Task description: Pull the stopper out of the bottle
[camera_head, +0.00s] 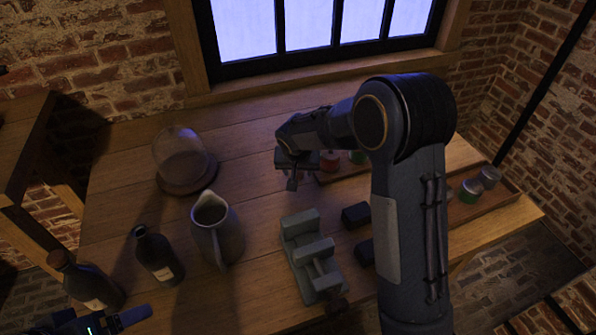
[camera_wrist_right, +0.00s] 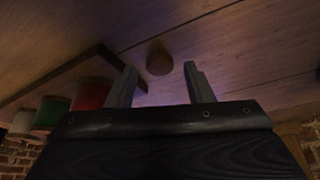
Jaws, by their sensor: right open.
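A dark bottle (camera_head: 92,287) with a pale label stands at the table's lower left, with a brown stopper (camera_head: 57,259) in its neck. A second dark bottle (camera_head: 157,254) stands just right of it and shows no brown stopper. My right gripper (camera_head: 292,184) is well away from both, over the middle of the table. In the right wrist view its two fingers (camera_wrist_right: 161,88) are apart with nothing between them. A small round brown thing (camera_wrist_right: 159,62) shows beyond the fingertips; I cannot tell what it is. Part of my left arm's end (camera_head: 110,320) shows at the bottom left; its jaws are not clear.
A grey pitcher (camera_head: 220,238) stands right of the bottles, and a glass dome (camera_head: 180,150) on a wooden base is behind. A grey vise (camera_head: 308,252) and dark blocks (camera_head: 357,215) are at the centre. A tray (camera_head: 483,207) with several coloured jars is at right.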

